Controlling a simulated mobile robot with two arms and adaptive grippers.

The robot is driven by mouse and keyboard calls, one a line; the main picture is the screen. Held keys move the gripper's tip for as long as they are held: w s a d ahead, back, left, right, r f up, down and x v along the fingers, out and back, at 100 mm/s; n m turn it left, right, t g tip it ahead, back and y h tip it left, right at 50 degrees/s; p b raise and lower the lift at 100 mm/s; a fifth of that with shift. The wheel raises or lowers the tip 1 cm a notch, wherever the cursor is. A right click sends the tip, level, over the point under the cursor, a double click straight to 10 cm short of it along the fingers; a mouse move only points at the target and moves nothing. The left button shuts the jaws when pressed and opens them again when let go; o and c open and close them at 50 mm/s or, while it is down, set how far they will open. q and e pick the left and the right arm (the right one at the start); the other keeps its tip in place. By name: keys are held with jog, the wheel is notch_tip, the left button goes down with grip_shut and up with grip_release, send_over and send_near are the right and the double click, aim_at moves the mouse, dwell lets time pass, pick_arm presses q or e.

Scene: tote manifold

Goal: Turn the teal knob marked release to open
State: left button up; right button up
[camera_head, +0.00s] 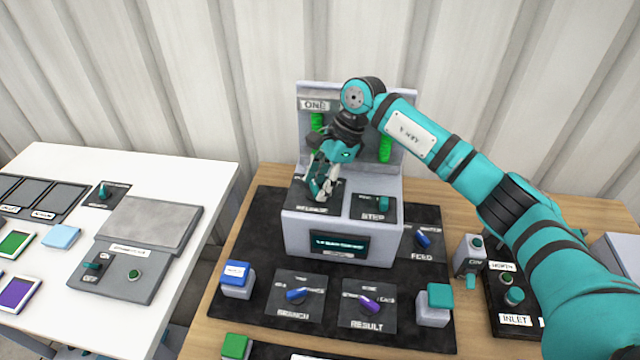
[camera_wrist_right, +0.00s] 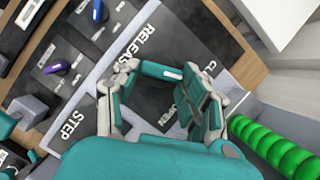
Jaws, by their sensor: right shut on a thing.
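The teal release knob (camera_wrist_right: 160,72) shows in the right wrist view as a short bar with a white mark, on a dark plate (camera_wrist_right: 150,35) lettered RELEASE. The words OPEN and a partly covered CL... are printed beside it. The white mark sits at the bar's end on the side of the CL... lettering. My right gripper (camera_wrist_right: 160,90) has its fingers on either side of the knob and is shut on it. In the head view my right gripper (camera_head: 322,182) points down over the RELEASE plate and hides most of the knob. My left gripper is not in view.
The teal STEP knob (camera_head: 383,203) is close to the right of the gripper. Green coils (camera_head: 385,148) stand behind, on the panel marked ONE (camera_head: 315,104). Blue and purple knobs (camera_head: 370,305) lie in front. A white table (camera_head: 130,165) stands at left.

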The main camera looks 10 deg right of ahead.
jog(key=m+b, duration=0.1)
jog(key=m, duration=0.1)
jog(key=m+t+b, duration=0.1)
jog(key=m+b, duration=0.1)
jog(key=m+t+b, duration=0.1)
jog(key=m, duration=0.1)
jog(key=shift+s+f+h, duration=0.15)
jog(key=shift+s+h, duration=0.15)
jog(key=m+b, duration=0.1)
jog(key=m, duration=0.1)
jog(key=m+t+h+b, duration=0.1)
jog(key=m+b, duration=0.1)
jog(key=shift+s+a+t, duration=0.15)
jog(key=shift+a+t, duration=0.05)
jog(key=shift+t, duration=0.1)
jog(key=shift+m+t+h+b, duration=0.3)
jog(key=shift+m+b, duration=0.4)
jog(key=shift+m, duration=0.4)
jog(key=o, duration=1.2)
jog(key=shift+c, duration=0.2)
jog(key=shift+s+r, duration=0.1)
jog(key=shift+r, duration=0.15)
jog(key=v, duration=1.1)
jog(key=shift+r, duration=0.4)
